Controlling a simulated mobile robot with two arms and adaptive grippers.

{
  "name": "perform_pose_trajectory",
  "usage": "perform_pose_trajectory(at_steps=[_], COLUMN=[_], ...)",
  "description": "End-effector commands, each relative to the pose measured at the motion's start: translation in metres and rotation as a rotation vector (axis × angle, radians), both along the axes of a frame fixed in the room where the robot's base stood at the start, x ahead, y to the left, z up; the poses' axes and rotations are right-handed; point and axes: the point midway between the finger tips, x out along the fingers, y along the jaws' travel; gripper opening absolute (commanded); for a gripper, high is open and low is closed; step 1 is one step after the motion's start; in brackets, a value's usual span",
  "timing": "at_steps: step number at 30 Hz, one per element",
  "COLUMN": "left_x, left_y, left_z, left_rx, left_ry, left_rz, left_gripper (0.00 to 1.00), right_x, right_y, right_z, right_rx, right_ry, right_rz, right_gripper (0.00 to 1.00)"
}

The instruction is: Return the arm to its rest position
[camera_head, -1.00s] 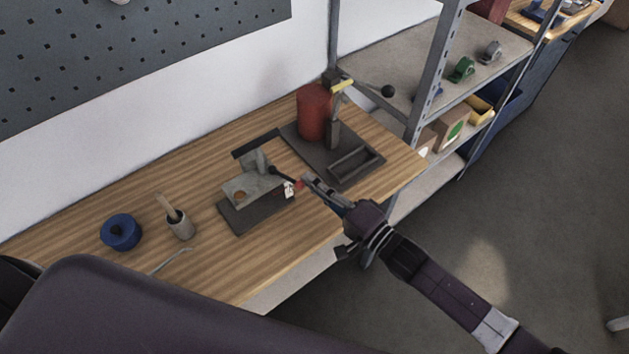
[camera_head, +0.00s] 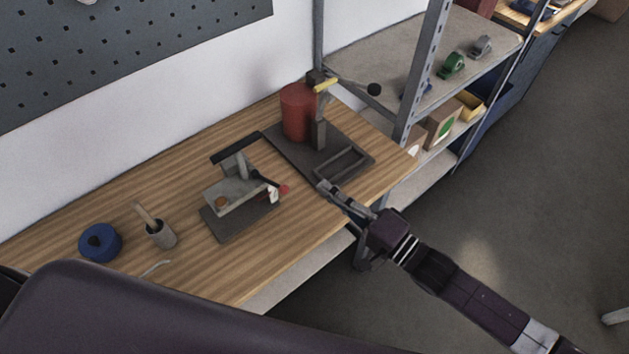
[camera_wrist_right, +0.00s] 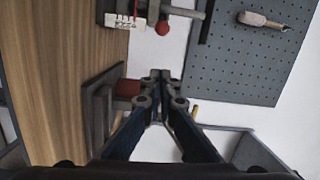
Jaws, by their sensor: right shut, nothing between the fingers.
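My right arm comes in from the lower right in the head view. Its gripper (camera_head: 328,188) is shut and empty above the workbench (camera_head: 330,225), near its front edge. It is to the right of the small grey device with a red-tipped lever (camera_head: 238,198) and in front of the dark tray (camera_head: 348,163), apart from the lever. In the right wrist view the fingertips (camera_wrist_right: 161,76) are together with nothing between them. My left gripper is not in view.
A blue spool (camera_head: 100,242) and a cup with a wooden handle (camera_head: 162,234) stand left. A metal shelf (camera_head: 385,65) adjoins the right end. Open floor (camera_head: 530,170) lies right.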

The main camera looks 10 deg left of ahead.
Motion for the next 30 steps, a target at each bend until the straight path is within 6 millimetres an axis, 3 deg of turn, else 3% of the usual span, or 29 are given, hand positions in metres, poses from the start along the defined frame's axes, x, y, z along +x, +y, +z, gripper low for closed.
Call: perform_pose_trajectory(at_steps=[3,8,13,19,25,30], left_x=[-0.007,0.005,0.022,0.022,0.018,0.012], left_y=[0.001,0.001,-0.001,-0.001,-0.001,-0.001], left_z=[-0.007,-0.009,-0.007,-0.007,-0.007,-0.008], left_rx=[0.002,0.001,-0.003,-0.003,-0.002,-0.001], left_ry=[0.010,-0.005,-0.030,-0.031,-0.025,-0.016], left_rz=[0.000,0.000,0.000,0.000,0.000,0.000], left_gripper=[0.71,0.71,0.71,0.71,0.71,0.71], right_x=[-0.007,-0.012,-0.013,-0.013,-0.007,-0.005], right_y=[-0.015,-0.024,-0.025,-0.018,-0.014,-0.044], right_z=[-0.003,-0.001,0.000,-0.001,-0.008,-0.025], right_rx=[0.000,0.000,0.001,-0.053,-0.307,-0.615], right_ry=[0.000,0.001,0.000,-0.036,-0.156,-0.217], right_rz=[-0.001,0.000,0.000,-0.035,-0.163,-0.248], right_gripper=[0.00,0.00,0.00,0.00,0.00,0.00])
